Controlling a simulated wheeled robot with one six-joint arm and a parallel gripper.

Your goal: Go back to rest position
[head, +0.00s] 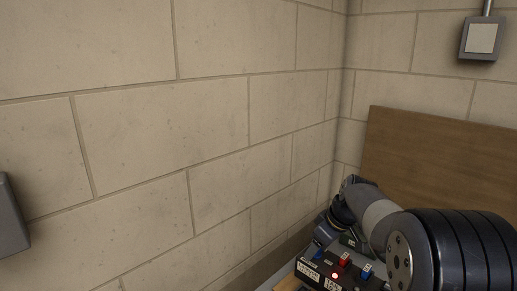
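My arm reaches in from the lower right corner, with a large dark ribbed joint nearest the camera. It is folded low, and a grey link runs left to a dark wrist. My gripper (349,239) seems to be at the far end of the arm, low and close over a dark box. It is small and partly covered by the arm, so its fingers cannot be made out. I cannot tell whether it is open or holds anything.
The dark box (316,272) has white labels, a lit red light, and red and blue parts on top. Pale block walls (160,130) meet in a corner. A brown board (440,150) stands at right. A grey box (480,38) hangs above it. A grey edge shows at far left.

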